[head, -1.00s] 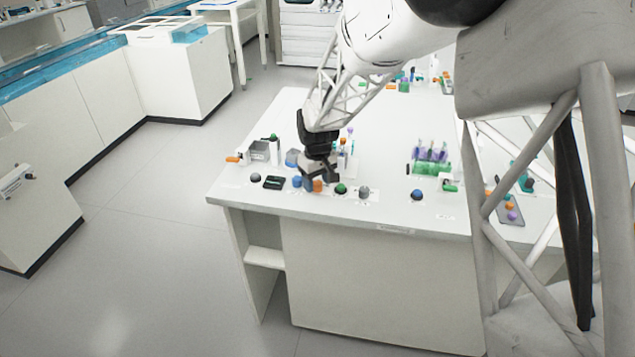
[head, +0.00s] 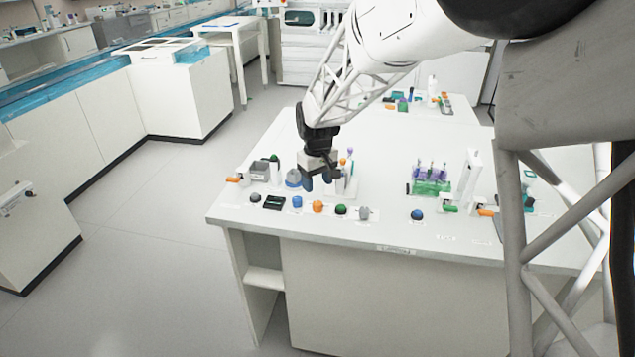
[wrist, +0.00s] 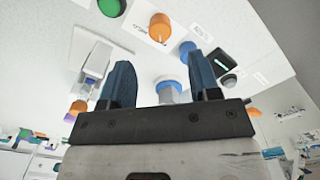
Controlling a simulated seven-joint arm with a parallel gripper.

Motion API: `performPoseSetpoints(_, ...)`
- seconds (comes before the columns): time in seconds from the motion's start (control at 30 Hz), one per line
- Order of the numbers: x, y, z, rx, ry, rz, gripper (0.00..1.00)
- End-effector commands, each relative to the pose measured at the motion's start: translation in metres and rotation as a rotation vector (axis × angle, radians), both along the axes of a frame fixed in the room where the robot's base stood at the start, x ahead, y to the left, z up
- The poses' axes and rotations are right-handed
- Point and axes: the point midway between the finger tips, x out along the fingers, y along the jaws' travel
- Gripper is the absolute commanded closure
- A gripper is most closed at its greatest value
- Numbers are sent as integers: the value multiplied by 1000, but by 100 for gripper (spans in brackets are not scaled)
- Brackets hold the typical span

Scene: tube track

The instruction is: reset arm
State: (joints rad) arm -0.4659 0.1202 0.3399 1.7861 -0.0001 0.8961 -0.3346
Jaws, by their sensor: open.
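My gripper (head: 318,184) hangs above the white table (head: 350,232), just behind the front row of coloured knobs. Its two dark blue fingers are apart with nothing held between them; they also show in the wrist view (wrist: 160,85). The orange knob (head: 317,206) stands on the table in front of it, apart from the fingers, and shows in the wrist view (wrist: 160,27). A blue knob (head: 297,202) and a green knob (head: 341,210) stand on either side of it. My gripper partly hides the items behind it.
A green rack with purple-topped tubes (head: 432,187) and a white upright block (head: 469,178) stand to the right. The table middle behind is mostly clear.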

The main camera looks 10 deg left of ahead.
Motion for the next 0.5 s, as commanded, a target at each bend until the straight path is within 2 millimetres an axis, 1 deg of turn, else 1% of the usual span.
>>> performPoseSetpoints(0.17,-1,-2,2,1,-2,-3,44)
performPoseSetpoints(0.27,-3,-8,7,2,-5,-12,44)
performPoseSetpoints(0.37,-8,-19,15,4,-10,-31,44)
performPoseSetpoints(0.5,-20,-46,34,9,-22,-75,44)
